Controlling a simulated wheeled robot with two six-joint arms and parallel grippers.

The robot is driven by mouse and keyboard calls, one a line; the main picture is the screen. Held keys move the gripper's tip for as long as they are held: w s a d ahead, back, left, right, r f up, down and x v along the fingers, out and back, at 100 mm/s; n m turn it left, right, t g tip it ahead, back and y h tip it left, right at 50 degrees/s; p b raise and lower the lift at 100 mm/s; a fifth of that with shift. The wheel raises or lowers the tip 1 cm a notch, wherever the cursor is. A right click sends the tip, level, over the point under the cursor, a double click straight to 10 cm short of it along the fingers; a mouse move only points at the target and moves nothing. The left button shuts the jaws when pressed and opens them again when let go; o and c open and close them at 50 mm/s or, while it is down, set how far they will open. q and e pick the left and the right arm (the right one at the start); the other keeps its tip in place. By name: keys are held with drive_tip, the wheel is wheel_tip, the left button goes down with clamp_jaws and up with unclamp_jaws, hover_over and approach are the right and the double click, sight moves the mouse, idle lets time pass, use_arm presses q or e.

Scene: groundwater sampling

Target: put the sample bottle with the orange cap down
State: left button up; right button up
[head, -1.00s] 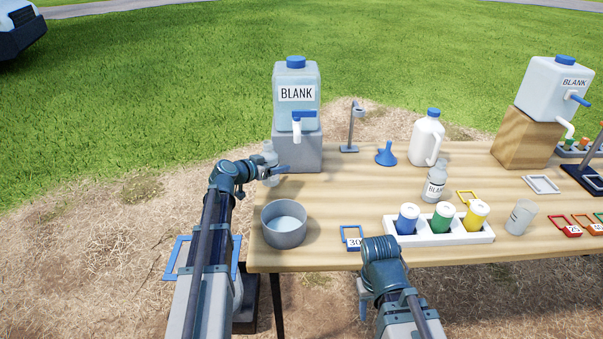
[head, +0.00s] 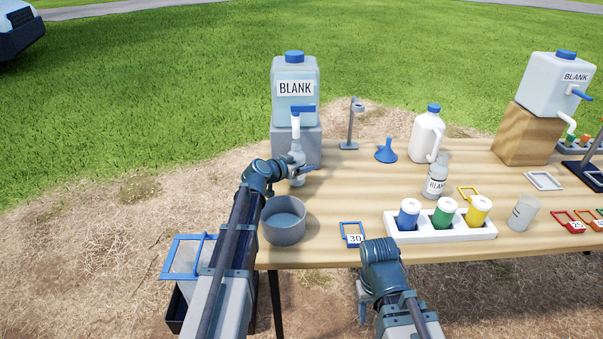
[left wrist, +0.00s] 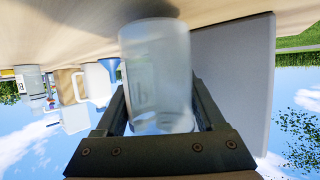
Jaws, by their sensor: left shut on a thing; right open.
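My left gripper (head: 290,168) is shut on a clear, translucent sample bottle (head: 298,158), below the spigot of the left BLANK carboy and in front of its grey block. In the left wrist view the bottle (left wrist: 155,75) sits between the two fingers, and that picture is upside down. No orange cap shows on it. I cannot tell whether its base touches the table. My right gripper (head: 380,262) is at the table's front edge, empty, its fingers mostly hidden.
The left BLANK carboy (head: 295,90) stands on a grey block (head: 309,145). A grey bowl (head: 284,222) is in front of the held bottle. A blue funnel (head: 386,152), a metal stand (head: 349,130) and a white rack (head: 445,236) are to the right. Bare tabletop lies between.

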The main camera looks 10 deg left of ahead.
use_arm(q)
drive_tip(key=shift+f, duration=0.7)
drive_tip(key=shift+r, duration=0.2)
use_arm(e)
drive_tip(key=shift+f, duration=0.5)
use_arm(q)
drive_tip(key=shift+f, duration=0.1)
use_arm(e)
drive_tip(key=shift+f, duration=0.1)
use_arm(q)
drive_tip(key=o, duration=1.3)
